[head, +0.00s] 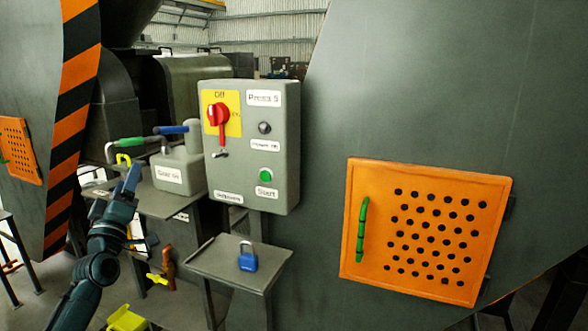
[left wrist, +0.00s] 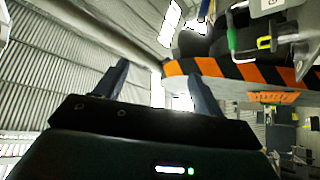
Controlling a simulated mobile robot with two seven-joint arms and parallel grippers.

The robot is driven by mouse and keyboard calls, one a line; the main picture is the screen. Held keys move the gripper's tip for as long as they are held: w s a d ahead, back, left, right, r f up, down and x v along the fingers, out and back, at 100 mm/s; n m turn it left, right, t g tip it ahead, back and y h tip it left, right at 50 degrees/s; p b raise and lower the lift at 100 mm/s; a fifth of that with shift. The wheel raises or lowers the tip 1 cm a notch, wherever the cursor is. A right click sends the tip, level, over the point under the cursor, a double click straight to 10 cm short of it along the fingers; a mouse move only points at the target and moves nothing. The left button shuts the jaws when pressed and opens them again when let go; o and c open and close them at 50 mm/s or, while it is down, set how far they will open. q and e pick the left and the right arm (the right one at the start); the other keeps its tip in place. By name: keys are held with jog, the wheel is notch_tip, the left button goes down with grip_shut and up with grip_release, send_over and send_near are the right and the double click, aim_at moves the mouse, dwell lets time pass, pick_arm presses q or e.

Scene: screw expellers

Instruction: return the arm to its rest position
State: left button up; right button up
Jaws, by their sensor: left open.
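My left arm comes in from the lower left in the head view. Its gripper (head: 130,182) is raised in front of a grey table and left of the control box. The left wrist view shows the two fingers (left wrist: 160,90) spread apart with nothing between them. My right gripper is in neither view.
A grey control box (head: 251,150) has a red rotary switch (head: 218,114) and a green button (head: 265,176). A blue padlock (head: 248,258) stands on a small shelf (head: 213,262). An orange perforated door (head: 424,232) with a green handle (head: 362,230) is at right. A striped edge (head: 73,110) is at left.

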pick_arm(q)
notch_tip(320, 180, down, 14)
jog(key=w+d+r+m+g, duration=0.1)
jog(key=w+m+g, duration=0.2)
jog(key=m+g, duration=0.7)
jog(key=s+d+f+m+t+h, duration=0.1)
jog(key=s+d+f+m, duration=0.1)
jog(key=s+d+f, duration=0.4)
jog(key=s+d+f+m+h, duration=0.1)
jog(key=s+f+m, duration=0.15)
jog(key=f, duration=0.45)
jog(key=s+d+f+g+h, duration=0.1)
jog(key=s+d+f, duration=0.3)
jog(key=s, duration=0.6)
jog(key=s+d+f+n+g+h, duration=0.1)
jog(key=s+d+f, duration=0.3)
jog(key=s, duration=0.7)
jog(key=s+d+f+g+h, duration=0.1)
jog(key=s+d+f, duration=0.3)
jog(key=s, duration=0.6)
jog(key=shift+s+d+f+g, duration=0.15)
jog(key=shift+d+f+g, duration=0.2)
jog(key=shift+d+g, duration=0.55)
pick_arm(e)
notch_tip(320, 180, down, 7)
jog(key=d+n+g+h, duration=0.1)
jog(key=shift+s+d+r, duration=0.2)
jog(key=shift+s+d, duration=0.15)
